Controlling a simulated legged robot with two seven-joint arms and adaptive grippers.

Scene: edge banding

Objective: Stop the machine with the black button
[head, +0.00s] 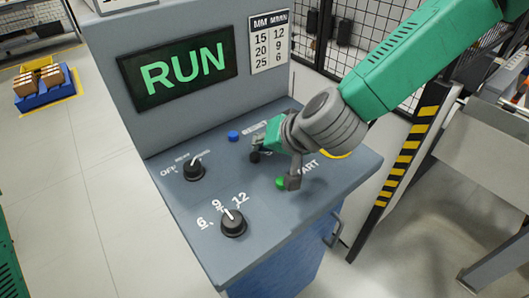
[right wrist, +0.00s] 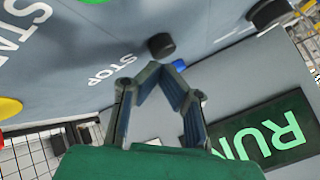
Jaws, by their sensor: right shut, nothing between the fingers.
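The black button (right wrist: 161,46) stands beside the STOP label on the grey panel in the right wrist view. In the head view, a dark round shape at my fingertips appears to be the black button (head: 254,156), partly covered by the gripper. My right gripper (head: 260,145) is over the panel, its fingertips close to the button. In the right wrist view, the gripper's fingertips (right wrist: 165,67) meet just below the button in the picture, with nothing between them. I cannot tell whether they touch the button. The display (head: 177,68) reads RUN in green. My left gripper is not in view.
A green button (head: 280,183) lies near my right gripper, by the START label. A blue button (head: 233,135) and two black knobs (head: 194,169) (head: 233,223) are to its left. A yellow part (head: 340,155) shows behind my wrist. A striped post (head: 404,160) stands right of the console.

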